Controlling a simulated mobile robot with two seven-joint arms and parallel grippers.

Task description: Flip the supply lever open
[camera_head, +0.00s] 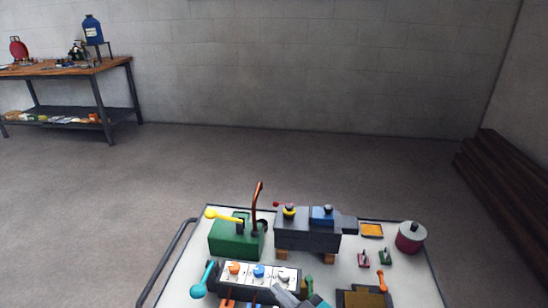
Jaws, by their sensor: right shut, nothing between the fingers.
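No lever carries a label I can read, so I cannot tell which is the supply lever. A yellow-handled lever (222,216) lies nearly flat over the green box (236,240) at the tray's left. A cyan-knobbed lever (203,281) stands tilted at the left end of the valve panel (246,279). An orange-knobbed lever (381,281) stands at the right. My right gripper (284,293) is shut and empty at the bottom edge, in front of the panel's right part and partly cut off. My left gripper is out of view.
The tray (340,264) also holds a grey block (307,238) with yellow and blue knobs, a copper pipe (256,207), a dark red pot (410,238) and small pink and green pieces. A workbench (88,69) stands far left, dark steps (510,185) far right. Floor behind is clear.

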